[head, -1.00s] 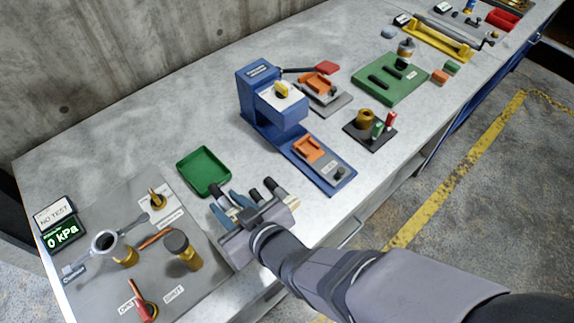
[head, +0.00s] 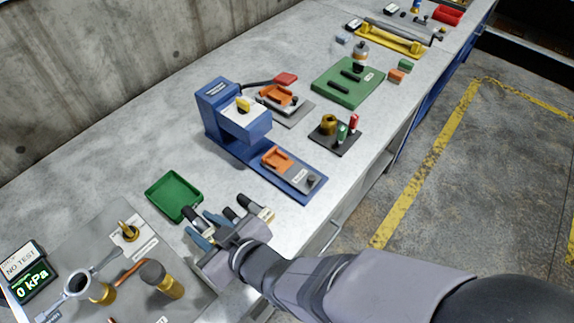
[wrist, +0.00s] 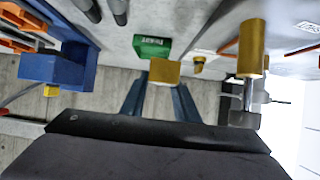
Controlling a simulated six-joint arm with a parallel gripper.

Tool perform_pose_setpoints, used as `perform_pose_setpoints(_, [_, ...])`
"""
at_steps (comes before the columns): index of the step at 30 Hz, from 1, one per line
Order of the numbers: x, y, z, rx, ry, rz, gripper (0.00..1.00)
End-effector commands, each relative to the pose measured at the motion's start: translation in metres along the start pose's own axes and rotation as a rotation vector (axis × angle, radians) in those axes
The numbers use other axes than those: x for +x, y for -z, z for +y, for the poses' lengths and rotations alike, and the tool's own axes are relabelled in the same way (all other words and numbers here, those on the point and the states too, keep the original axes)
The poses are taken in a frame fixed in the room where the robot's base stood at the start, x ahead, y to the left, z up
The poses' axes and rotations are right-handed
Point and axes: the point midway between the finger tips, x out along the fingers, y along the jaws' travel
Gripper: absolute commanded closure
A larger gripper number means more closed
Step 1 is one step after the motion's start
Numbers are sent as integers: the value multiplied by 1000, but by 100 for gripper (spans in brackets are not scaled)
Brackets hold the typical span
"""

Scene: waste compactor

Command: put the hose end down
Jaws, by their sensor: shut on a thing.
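My gripper (head: 203,228) has blue fingers and is near the front edge of the bench, just right of and in front of the green tray (head: 174,196). It is shut on the hose end, a short dark piece (head: 193,216) between the fingertips in the head view. In the wrist view a brass face of it (wrist: 165,71) shows between the fingers (wrist: 160,100), with the green tray (wrist: 152,47) beyond. Much of the hose end is hidden by the fingers, and whether it touches the bench cannot be told.
Black cylinders (head: 243,201) stand close to the gripper's right. A blue press (head: 238,120) is behind and to the right. A grey panel with a gauge reading 0 kPa (head: 32,280) and brass fittings (head: 165,282) is at left. Bare bench lies between tray and wall.

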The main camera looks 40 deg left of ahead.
Motion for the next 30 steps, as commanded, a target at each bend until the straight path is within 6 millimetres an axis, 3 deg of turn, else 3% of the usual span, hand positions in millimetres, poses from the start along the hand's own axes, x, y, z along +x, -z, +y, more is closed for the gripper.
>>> perform_pose_setpoints(5, [-2,-2,32,32,-60,1,98])
perform_pose_setpoints(8, [-4,-10,64,65,-119,0,98])
perform_pose_setpoints(15, [-21,-40,169,172,-318,2,98])
perform_pose_setpoints(23, [-42,-46,283,226,-430,9,98])
perform_pose_setpoints(30, [-46,-31,329,192,-365,10,98])
